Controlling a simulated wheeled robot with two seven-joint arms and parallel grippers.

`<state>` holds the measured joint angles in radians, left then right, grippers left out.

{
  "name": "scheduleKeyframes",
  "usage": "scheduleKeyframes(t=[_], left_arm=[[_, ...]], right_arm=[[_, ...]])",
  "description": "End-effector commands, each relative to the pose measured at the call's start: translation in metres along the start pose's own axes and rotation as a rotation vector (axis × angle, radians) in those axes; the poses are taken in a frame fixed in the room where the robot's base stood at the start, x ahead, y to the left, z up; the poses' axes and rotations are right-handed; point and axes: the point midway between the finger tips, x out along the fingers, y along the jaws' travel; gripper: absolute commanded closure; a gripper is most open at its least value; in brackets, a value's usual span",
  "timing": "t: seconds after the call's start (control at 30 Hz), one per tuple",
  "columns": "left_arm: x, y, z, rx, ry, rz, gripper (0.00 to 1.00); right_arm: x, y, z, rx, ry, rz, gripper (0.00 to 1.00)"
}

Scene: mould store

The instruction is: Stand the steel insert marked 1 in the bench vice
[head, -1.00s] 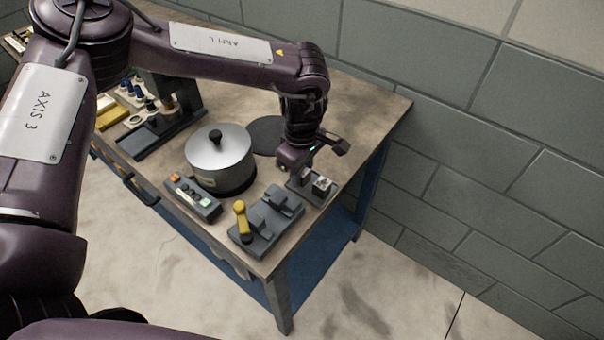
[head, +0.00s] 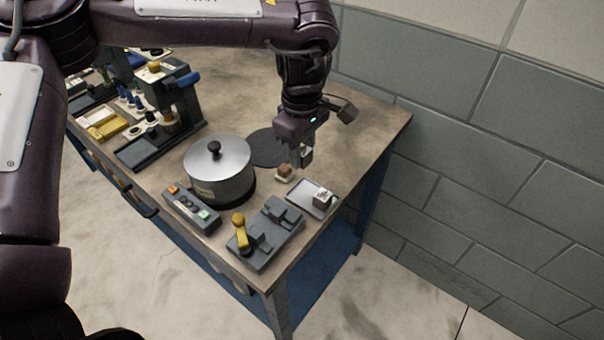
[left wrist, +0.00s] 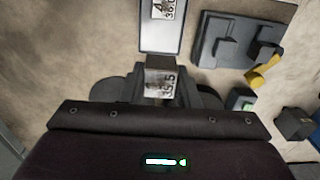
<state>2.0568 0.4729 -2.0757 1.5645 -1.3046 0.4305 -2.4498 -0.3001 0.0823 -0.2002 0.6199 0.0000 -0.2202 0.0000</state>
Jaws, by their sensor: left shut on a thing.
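My left gripper (head: 296,158) is shut on a small steel insert (head: 285,172), held up above the bench near the dark round mat. In the left wrist view the insert (left wrist: 160,80) sits between the fingers; its face reads about 35.5, and its other mark is not clear. The bench vice (head: 266,236), grey with a yellow handle (head: 240,228), stands at the front corner of the bench. It also shows in the left wrist view (left wrist: 222,52), with its jaws apart and nothing seen between them. My right gripper is not in view.
A grey tray (head: 301,199) beside the vice holds another steel insert (head: 323,198). A lidded steel pot (head: 221,172) and a button box (head: 190,208) stand left of the vice. A press stand (head: 180,100) is farther left. The wall rises behind the bench.

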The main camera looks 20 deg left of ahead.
Motion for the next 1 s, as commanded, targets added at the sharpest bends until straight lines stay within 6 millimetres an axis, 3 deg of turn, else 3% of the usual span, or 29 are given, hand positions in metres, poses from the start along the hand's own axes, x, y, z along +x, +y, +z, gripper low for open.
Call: scheduleKeyframes(t=[0.1,0.33,0.6,1.0], left_arm=[[-0.036,0.002,0.0,-0.001,0.001,0.008,1.0],[-0.086,0.001,0.0,0.0,0.002,0.004,1.0],[-0.107,0.0,0.0,0.001,0.0,0.001,1.0],[-0.12,0.0,0.0,0.0,-0.001,0.0,1.0]], right_arm=[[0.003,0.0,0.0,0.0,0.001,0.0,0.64],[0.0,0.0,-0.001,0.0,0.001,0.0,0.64],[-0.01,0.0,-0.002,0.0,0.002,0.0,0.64],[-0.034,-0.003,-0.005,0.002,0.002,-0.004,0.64]])
